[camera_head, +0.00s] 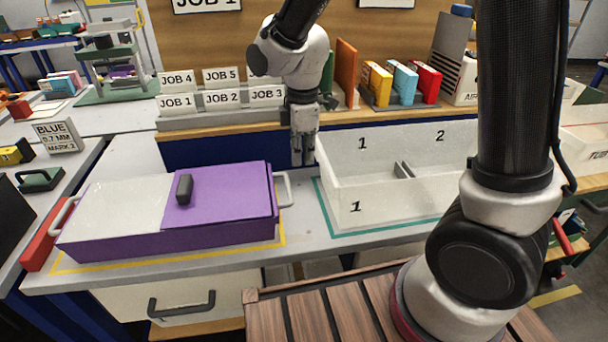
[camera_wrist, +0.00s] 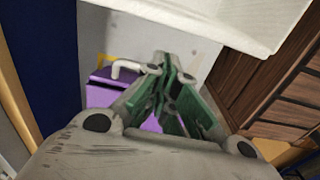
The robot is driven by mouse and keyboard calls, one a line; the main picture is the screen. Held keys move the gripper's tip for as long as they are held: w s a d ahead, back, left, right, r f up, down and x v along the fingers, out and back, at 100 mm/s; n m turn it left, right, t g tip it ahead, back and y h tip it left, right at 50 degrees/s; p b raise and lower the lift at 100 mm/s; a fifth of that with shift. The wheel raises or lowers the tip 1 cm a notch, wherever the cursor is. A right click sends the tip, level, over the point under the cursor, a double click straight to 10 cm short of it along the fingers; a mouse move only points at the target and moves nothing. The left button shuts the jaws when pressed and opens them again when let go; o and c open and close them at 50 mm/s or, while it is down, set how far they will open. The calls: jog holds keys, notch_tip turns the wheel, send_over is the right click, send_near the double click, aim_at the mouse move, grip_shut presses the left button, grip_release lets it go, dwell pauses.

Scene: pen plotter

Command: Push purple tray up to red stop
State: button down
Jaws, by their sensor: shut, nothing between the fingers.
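The purple tray (camera_head: 170,239) lies inside a yellow outline on the grey bench at the left, with a half white, half purple top and a dark knob (camera_head: 184,189). The red stop (camera_head: 42,240) is a bar at the tray's left end. Only a narrow space shows there, and I cannot tell whether they touch. My gripper (camera_head: 303,160) points down, shut and empty, just right of the tray's pale right handle (camera_head: 284,189). In the wrist view, the fingertips (camera_wrist: 162,64) are beside that handle (camera_wrist: 127,68); contact is unclear. The purple tray (camera_wrist: 101,94) is partly hidden by the fingers.
A white divided bin (camera_head: 345,190) stands in a teal outline close to the right of my gripper. A rack of job cards (camera_head: 222,98) and several coloured boxes (camera_head: 402,80) line the back. A label block reading BLUE (camera_head: 57,136) stands at the left.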

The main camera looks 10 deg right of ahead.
aim_at(272, 189)
notch_tip(272, 189, down, 10)
jog(key=shift+f, duration=0.1)
dwell(0.4)
jog(key=a, duration=0.7)
jog(key=shift+w+a, duration=0.15)
jog(key=shift+a, duration=0.2)
